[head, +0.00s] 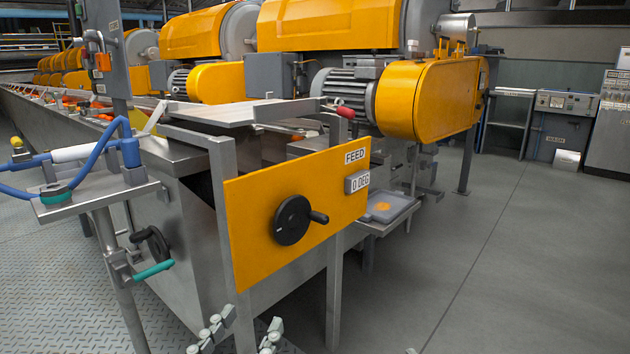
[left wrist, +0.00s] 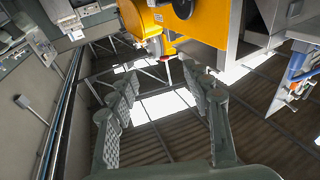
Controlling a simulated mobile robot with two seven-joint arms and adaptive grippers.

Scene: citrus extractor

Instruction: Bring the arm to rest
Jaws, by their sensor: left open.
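My left gripper (head: 243,334) shows at the bottom edge of the head view, in front of and below the yellow FEED panel (head: 262,254). Its two fingers are apart with nothing between them. In the left wrist view the open gripper (left wrist: 165,88) has both ribbed fingers spread, with only floor and machine parts beyond. The gripper is clear of the handwheel. My right gripper does not show.
A steel stand with a blue hose (head: 100,145) and a teal-handled valve (head: 152,271) is at the left. Yellow extractor housings (head: 425,97) stand behind the panel. A small tray (head: 385,208) sits right of it. The grey floor (head: 510,270) at the right is clear.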

